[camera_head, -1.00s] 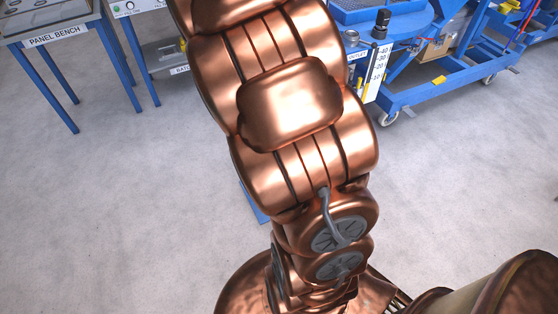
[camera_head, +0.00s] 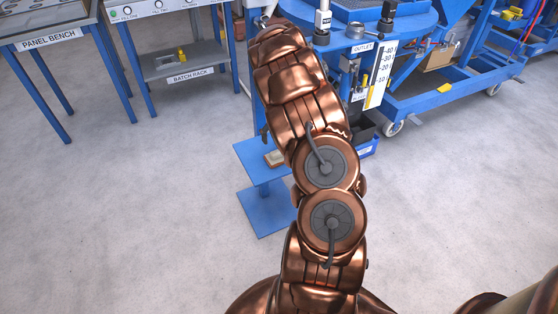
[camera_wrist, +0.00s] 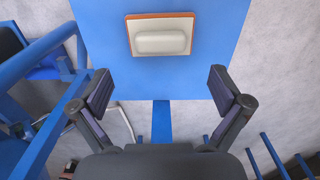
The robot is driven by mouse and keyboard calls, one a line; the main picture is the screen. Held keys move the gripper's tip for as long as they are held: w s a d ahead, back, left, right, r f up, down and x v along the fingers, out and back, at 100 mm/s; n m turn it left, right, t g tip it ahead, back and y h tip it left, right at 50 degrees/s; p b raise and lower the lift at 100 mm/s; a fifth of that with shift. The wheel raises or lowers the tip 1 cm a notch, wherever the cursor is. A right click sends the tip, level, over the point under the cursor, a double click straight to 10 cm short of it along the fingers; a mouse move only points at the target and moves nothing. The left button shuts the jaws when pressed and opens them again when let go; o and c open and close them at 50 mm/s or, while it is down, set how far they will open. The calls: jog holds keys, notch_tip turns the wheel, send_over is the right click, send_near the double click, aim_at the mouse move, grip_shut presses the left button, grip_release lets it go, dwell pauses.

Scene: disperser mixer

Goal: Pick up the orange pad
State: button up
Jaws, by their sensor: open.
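The orange pad (camera_wrist: 162,35) lies on a small blue stand (camera_wrist: 223,45) in the wrist view. It is a pale block with an orange edge and a raised, rounded light grip on top. In the head view the pad (camera_head: 274,158) shows in part on the blue stand (camera_head: 252,152), partly behind my arm. My gripper (camera_wrist: 161,90) is open and empty in the wrist view. Its two fingers are spread wider than the pad, and the pad appears beyond the fingertips, not between them. My gripper is hidden in the head view.
A blue frame (camera_wrist: 50,125) runs close by the stand at the left of the wrist view. In the head view, a blue machine with an outlet label (camera_head: 362,48) stands behind my arm. The panel bench (camera_head: 50,32) is at left. Open floor lies in front.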

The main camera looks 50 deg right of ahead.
aim_at(279, 155)
jog(key=shift+s+a+f+b, duration=0.1)
jog(key=shift+f+b, duration=0.5)
jog(key=shift+f, duration=3.25)
jog(key=c, duration=1.2)
